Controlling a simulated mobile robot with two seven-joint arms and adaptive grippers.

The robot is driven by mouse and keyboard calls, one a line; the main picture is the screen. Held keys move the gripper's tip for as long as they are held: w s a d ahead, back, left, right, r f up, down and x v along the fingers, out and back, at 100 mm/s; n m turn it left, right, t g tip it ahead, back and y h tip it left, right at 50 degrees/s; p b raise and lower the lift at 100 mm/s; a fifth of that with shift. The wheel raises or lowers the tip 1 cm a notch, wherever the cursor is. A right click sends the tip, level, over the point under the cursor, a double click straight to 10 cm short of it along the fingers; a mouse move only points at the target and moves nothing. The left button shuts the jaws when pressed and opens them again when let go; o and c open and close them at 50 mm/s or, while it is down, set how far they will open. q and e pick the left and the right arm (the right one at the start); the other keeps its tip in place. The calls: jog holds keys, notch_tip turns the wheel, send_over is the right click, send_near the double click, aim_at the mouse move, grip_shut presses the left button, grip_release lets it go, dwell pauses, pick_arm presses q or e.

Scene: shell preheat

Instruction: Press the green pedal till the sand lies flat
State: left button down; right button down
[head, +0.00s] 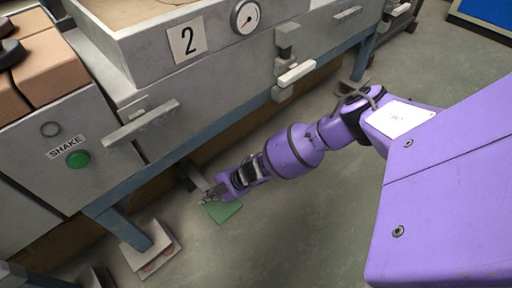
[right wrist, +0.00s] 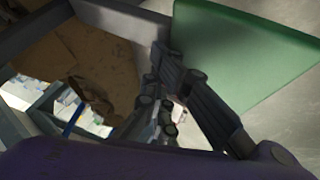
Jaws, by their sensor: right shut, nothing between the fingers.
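The green pedal (head: 224,212) is a flat plate low over the floor, at the end of a grey arm that comes out from under the machine. My right gripper (head: 206,199) is shut and empty, with its fingertips at the pedal's near-left upper edge; I cannot tell whether they touch it. In the right wrist view the pedal (right wrist: 240,50) fills the upper right and the shut fingers (right wrist: 165,50) lie beside it. The sand (head: 125,10) shows only partly in the grey box marked 2, at the top edge. My left gripper is not in view.
A green button (head: 77,159) under a SHAKE label is on the grey panel at left. A gauge (head: 245,16) and pale handles (head: 297,73) are on the machine front. A blue-grey frame leg stands on a foot plate (head: 152,250). Open floor (head: 300,230) lies to the right.

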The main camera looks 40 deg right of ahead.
jog(key=shift+f, duration=0.85)
dwell(1.0)
jog(key=shift+r, duration=0.1)
jog(key=r+p, duration=0.4)
jog(key=shift+w+r+p, duration=0.2)
jog(key=shift+r+p, duration=0.15)
jog(key=shift+p, duration=0.05)
jog(key=shift+r+p, duration=0.5)
jog(key=shift+r, duration=0.15)
notch_tip(320, 180, up, 5)
jog(key=p, duration=0.3)
jog(key=shift+w+p, duration=0.15)
jog(key=shift+p, duration=0.15)
jog(key=shift+f, duration=0.1)
dwell(0.7)
